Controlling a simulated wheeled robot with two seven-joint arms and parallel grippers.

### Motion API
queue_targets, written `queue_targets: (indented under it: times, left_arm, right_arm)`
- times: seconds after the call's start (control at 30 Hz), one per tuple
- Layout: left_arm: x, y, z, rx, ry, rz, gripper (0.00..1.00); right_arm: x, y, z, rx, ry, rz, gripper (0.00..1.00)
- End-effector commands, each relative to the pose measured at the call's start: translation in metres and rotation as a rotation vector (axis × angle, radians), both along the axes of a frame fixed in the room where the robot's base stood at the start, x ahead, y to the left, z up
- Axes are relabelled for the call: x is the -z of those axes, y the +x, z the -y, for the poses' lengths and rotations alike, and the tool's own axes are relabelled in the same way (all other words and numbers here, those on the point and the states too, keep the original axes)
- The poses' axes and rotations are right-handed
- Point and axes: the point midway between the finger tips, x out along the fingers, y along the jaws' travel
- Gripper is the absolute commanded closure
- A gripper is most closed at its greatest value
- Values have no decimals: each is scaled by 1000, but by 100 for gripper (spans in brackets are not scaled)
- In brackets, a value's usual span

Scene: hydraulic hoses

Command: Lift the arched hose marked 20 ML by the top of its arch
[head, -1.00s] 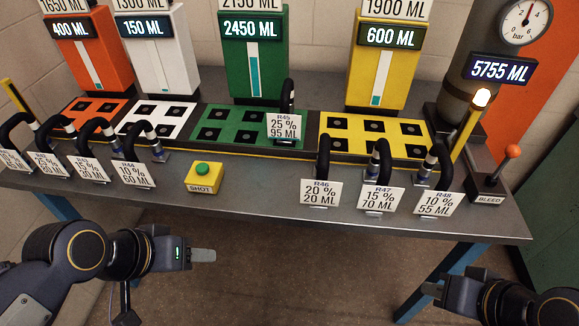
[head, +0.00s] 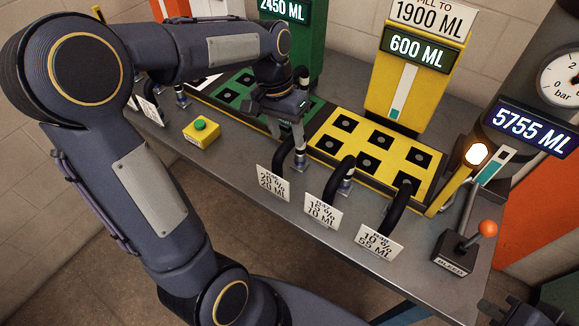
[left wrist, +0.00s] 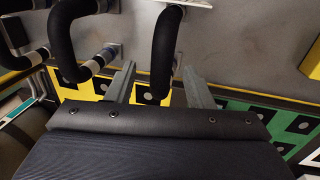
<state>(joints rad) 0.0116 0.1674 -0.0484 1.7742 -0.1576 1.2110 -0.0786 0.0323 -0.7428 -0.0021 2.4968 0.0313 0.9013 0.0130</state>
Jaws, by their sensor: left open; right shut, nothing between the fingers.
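The black arched hose marked 20 ML stands on the bench edge. Its white card (head: 272,183) shows in the head view, with part of the hose (head: 284,153) above it. My left gripper (head: 290,122) is over it, pointing down, and covers part of it. In the left wrist view the hose (left wrist: 165,50) shows between the two open fingers of my left gripper (left wrist: 160,88). I cannot tell whether a finger touches it. Part of my right gripper (head: 490,307) shows shut at the bottom right corner, away from the hoses.
Hoses marked 70 ML (head: 341,178) and 55 ML (head: 397,208) stand close to the right. The yellow shot button box (head: 201,132) is left; the bleed lever (head: 487,229) is right.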

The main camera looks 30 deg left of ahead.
Motion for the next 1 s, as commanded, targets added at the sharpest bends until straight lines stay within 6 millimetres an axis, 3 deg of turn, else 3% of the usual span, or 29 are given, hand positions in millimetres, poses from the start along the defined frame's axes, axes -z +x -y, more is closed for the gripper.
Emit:
queue_targets:
  times: [0.23,0.53,0.9,1.0]
  left_arm:
    - [34,0,7,1,-1,-4,52]
    - [40,0,8,0,-1,1,52]
    - [39,0,8,0,0,1,100]
    - [39,0,8,0,0,1,100]
  right_arm:
    - [-8,0,0,0,0,0,100]
    - [-8,0,0,0,0,0,100]
    - [-8,0,0,0,0,0,100]
    - [-8,0,0,0,0,0,100]
